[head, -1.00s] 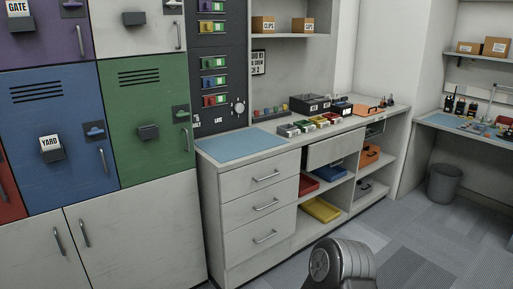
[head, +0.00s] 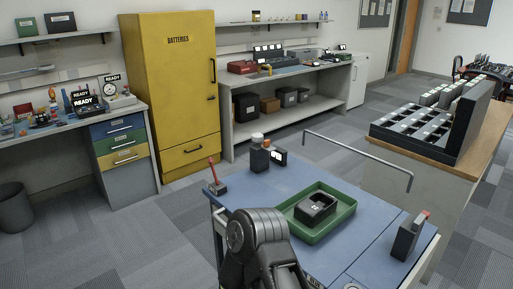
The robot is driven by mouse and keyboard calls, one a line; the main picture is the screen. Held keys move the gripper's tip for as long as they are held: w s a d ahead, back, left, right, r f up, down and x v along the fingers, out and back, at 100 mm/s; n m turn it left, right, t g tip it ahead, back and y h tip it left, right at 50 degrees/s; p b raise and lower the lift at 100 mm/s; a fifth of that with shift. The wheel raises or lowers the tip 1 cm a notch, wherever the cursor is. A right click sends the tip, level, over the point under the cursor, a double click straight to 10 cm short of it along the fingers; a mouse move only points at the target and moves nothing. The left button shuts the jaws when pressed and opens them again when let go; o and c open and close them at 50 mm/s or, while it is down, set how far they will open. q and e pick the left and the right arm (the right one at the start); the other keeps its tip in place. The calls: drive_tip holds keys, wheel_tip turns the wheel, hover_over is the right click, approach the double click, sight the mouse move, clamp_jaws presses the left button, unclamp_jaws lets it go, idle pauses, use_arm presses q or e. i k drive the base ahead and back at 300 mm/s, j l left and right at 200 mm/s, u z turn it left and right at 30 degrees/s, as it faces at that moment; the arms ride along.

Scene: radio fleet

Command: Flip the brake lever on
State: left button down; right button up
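A red lever (head: 212,171) stands on a small dark base at the left back corner of a blue-topped cart (head: 330,262). It is tilted a little from upright; whether this is on or off I cannot tell. It looks like the brake lever, but no label on it can be read. A dark link of my own arm rises in front of the cart and hides part of its near edge. Neither of my grippers shows in the head view.
On the cart are a green tray (head: 347,219) holding a black box (head: 315,208), a dark bottle-like item (head: 260,156) and a dark red-topped block (head: 406,240). A grey handle rail (head: 360,153) runs along its back. A yellow cabinet (head: 165,60) stands behind; grey carpet between is clear.

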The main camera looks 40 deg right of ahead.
sight(210, 159)
drive_tip(key=i+z, duration=0.4)
drive_tip(key=i+j+z, duration=0.15)
drive_tip(key=z, duration=0.25)
drive_tip(key=i+j+z, duration=0.25)
drive_tip(key=z, duration=0.2)
drive_tip(key=i+j+z, duration=0.2)
drive_tip(key=j+z, duration=0.2)
drive_tip(key=i+j+z, duration=0.15)
drive_tip(key=j+z, duration=0.25)
drive_tip(key=i+j+z, duration=0.15)
drive_tip(key=k+j, duration=0.05)
drive_tip(key=j, duration=0.05)
